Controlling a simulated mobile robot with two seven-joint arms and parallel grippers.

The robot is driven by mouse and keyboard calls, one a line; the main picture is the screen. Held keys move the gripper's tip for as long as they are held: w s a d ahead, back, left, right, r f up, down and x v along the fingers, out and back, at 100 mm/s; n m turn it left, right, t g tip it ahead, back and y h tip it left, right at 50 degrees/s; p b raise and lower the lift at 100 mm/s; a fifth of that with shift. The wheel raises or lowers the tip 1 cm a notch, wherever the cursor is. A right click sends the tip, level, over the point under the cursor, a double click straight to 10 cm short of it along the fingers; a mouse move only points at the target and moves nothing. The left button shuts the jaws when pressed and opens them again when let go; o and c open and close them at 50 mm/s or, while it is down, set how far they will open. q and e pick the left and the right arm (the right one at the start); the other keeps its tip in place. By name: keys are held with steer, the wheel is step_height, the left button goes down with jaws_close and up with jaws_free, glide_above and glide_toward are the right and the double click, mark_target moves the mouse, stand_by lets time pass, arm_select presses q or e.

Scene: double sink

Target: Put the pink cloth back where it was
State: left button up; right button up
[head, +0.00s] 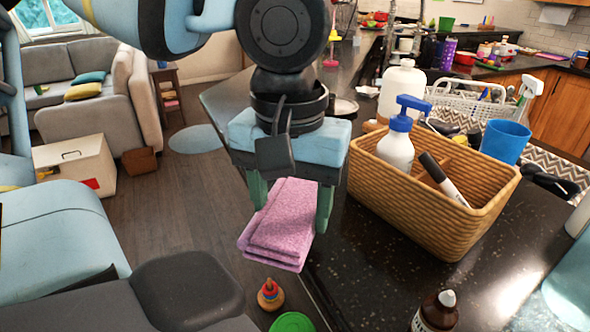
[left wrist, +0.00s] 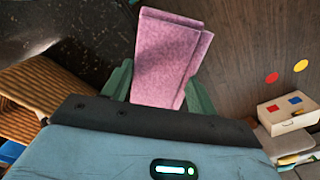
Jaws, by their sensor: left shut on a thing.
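The pink cloth (head: 282,225) is a folded, speckled pink bundle. My left gripper (head: 290,205) is shut on it, with green fingers on either side. In the head view the cloth hangs tilted at the left edge of the dark countertop, in front of the floor. The left wrist view also shows the cloth (left wrist: 170,58) between the fingers, with the dark counter to the left and wood floor behind it. Whether it touches the counter edge, I cannot tell. My right gripper does not show in either view.
A wicker basket (head: 440,222) holding a pump bottle (head: 398,145) and a marker (head: 442,180) stands just right of my left gripper. A blue cup (head: 505,141) and a white dish rack (head: 468,104) are behind it. A brown bottle (head: 436,312) is at the front. Counter between basket and bottle is clear.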

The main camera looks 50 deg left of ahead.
arm_select(q)
steer(key=w+a, duration=0.3)
steer(key=w+a+f, duration=0.1)
steer(key=w+a, duration=0.7)
steer(key=shift+f, duration=0.25)
steer(key=shift+a+f, duration=0.15)
steer(key=shift+f, duration=0.1)
steer(key=shift+w+f+p, duration=0.1)
steer(key=shift+f+p, duration=0.2)
steer(key=shift+f, duration=1.2)
steer(key=shift+f, duration=0.15)
steer(key=o, duration=1)
steer(key=shift+o, duration=0.2)
